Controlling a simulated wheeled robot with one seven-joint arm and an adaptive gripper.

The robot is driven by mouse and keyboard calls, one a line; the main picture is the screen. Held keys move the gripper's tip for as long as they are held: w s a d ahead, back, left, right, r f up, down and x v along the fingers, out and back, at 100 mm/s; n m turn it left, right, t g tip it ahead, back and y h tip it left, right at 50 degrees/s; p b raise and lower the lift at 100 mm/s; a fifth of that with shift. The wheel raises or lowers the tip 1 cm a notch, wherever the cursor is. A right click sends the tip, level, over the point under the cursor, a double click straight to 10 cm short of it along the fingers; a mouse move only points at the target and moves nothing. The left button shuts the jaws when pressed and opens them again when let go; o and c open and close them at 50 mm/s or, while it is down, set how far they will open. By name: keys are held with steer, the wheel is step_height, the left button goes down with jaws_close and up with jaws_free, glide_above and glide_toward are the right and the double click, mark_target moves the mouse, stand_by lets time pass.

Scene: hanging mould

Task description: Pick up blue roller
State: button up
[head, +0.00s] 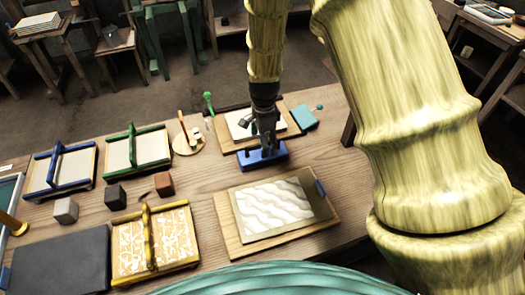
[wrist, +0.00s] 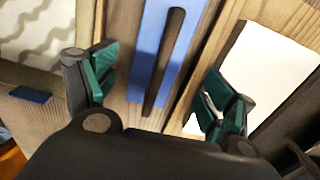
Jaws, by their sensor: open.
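The blue roller (head: 247,161) appears as a long blue body lying on the wooden table below my gripper (head: 267,148). In the wrist view the blue body (wrist: 148,50) has a dark brown bar along its middle. My gripper (wrist: 158,92) is open, with one green-padded finger on each side of the blue body and a gap to it on both sides. Nothing is held. The gripper hides part of the roller in the head view, and I cannot tell its exact height above it.
A board with a white sheet (head: 240,127) lies just behind the roller. A wavy-patterned panel (head: 273,208) on a board lies in front. A teal block (head: 304,117) is at the right. Framed moulds with blue (head: 70,168), green (head: 135,150) and yellow (head: 150,240) bars stand left.

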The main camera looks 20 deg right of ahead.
steer(key=shift+s+a+f+p, duration=0.1)
steer(key=shift+f+p, duration=0.4)
steer(key=shift+f, duration=0.9)
steer(key=shift+s+a+f+p, duration=0.1)
steer(key=shift+f+p, duration=0.4)
steer(key=shift+f, duration=0.85)
steer(key=c, duration=1.1)
